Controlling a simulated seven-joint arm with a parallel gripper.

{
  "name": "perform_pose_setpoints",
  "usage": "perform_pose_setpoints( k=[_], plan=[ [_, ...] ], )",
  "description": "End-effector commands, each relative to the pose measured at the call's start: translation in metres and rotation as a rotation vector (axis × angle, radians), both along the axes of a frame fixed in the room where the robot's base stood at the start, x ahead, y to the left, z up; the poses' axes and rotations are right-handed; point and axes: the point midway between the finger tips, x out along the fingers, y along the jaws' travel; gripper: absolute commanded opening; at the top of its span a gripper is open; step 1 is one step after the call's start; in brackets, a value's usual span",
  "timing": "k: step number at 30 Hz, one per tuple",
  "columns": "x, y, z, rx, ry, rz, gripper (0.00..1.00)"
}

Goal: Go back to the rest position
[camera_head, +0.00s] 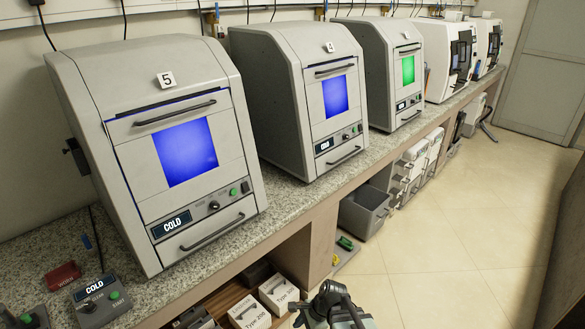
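My gripper (336,308) shows at the bottom edge, right of centre, dark and partly cut off by the frame. It is over the floor in front of the bench, apart from the machines. I cannot make out whether its fingers are open or shut, and I see nothing held in it. A grey machine marked 5 (120,115) stands nearest on the bench, with a blue window and a COLD label. A machine marked 4 (285,70) with a blue window and one with a green window (378,45) stand behind it.
The speckled bench (250,240) runs along the left wall. A COLD control box (98,300) and a small red tray (62,276) lie at its near end. Labelled boxes (278,293) and a grey bin (364,212) sit below. The tiled floor (460,220) is clear.

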Motion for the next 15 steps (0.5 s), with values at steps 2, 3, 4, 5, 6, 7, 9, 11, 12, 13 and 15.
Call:
perform_pose_setpoints(
  k=[2, 3, 4, 5, 6, 7, 9, 11, 12, 13, 15],
  plan=[
    [-0.021, -0.03, -0.02, -0.019, 0.035, 0.051, 0.48],
    [-0.031, -0.044, -0.029, -0.025, 0.05, 0.081, 0.48],
    [-0.04, -0.053, -0.035, -0.028, 0.063, 0.105, 0.48],
    [-0.048, -0.063, -0.041, -0.031, 0.076, 0.129, 0.48],
    [-0.06, -0.075, -0.049, -0.031, 0.093, 0.159, 0.48],
    [-0.069, -0.084, -0.054, -0.03, 0.107, 0.183, 0.48],
    [-0.091, -0.103, -0.066, -0.023, 0.14, 0.235, 0.48],
    [-0.109, -0.117, -0.074, -0.011, 0.164, 0.279, 0.48],
    [-0.12, -0.125, -0.079, -0.003, 0.18, 0.306, 0.48],
    [-0.128, -0.13, -0.082, 0.003, 0.188, 0.323, 0.48],
    [-0.143, -0.139, -0.087, 0.02, 0.209, 0.358, 0.48]
  ],
)
